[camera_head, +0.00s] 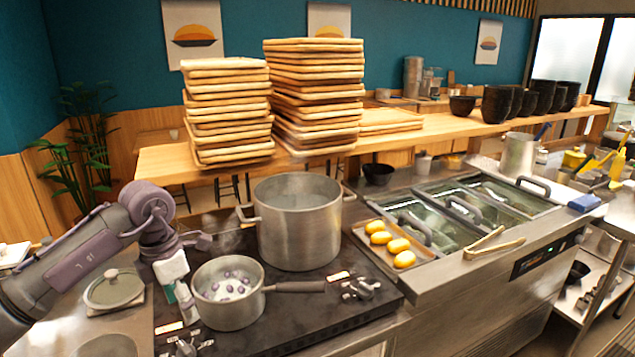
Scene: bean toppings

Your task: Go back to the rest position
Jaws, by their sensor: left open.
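My left arm comes in from the left edge. Its gripper (188,243) is open, left of the large steel pot (298,225) and above the back left of the small saucepan (231,312). The saucepan stands on the black stove top and holds white and purple pieces; its handle points right. A white container with some green (175,270) is directly below the gripper and partly covered by it; I cannot tell whether it touches the fingers. My right gripper is not in view.
A tray with several yellow pieces (401,258) lies right of the pot. Tongs (494,244) rest on the steel counter by the glass-lidded bins. A lidded pot (114,288) is on the left. Stacked wooden trays (228,110) and black bowls (497,105) line the back shelf.

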